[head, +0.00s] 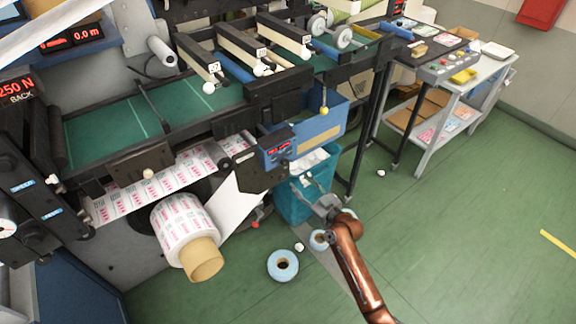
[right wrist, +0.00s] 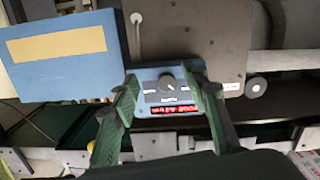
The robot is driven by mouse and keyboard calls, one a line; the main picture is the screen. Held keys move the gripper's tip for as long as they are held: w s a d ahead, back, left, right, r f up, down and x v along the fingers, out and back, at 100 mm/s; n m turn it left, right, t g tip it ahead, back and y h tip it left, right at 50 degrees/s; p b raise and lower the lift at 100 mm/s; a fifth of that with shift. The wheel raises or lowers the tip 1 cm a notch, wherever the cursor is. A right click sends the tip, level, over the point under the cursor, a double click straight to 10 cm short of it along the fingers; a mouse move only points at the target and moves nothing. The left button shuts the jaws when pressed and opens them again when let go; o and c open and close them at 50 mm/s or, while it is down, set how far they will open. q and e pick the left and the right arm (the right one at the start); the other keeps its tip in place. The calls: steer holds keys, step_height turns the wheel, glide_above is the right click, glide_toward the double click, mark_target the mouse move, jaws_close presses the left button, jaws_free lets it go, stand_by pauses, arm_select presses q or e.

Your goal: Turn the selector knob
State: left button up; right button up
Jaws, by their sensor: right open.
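The selector knob (right wrist: 168,82) is a dark round knob with a pale mark, set on a black plate on a blue panel (right wrist: 143,76) in the right wrist view. A red lit display (right wrist: 174,109) is beside it. In the head view the blue control box (head: 290,143) shows at the machine's end; the knob is too small to make out there. My right gripper (head: 312,194) is in front of and below this box. It is open and empty; in the wrist view its green fingers (right wrist: 167,88) appear on either side of the knob, with no clear contact. My left gripper is out of view.
A teal bin (head: 300,200) stands behind my right gripper. A large printed roll (head: 187,232) hangs to the left, and a blue-white roll (head: 283,265) lies on the floor. A grey cart (head: 455,95) stands at right. The green floor at right is mostly clear.

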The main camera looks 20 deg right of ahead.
glide_toward(286, 163)
steer(key=w, duration=0.1)
steer(key=shift+t+y, duration=0.3)
steer(key=shift+t, duration=0.1)
steer(key=x, duration=0.6)
steer(key=shift+w+a+f, duration=0.1)
steer(key=shift+a+f, duration=0.1)
steer(key=shift+f, duration=0.2)
steer(key=shift+w+a, duration=0.25)
steer(key=shift+w, duration=0.45)
steer(key=shift+c, duration=0.3)
jaws_close()
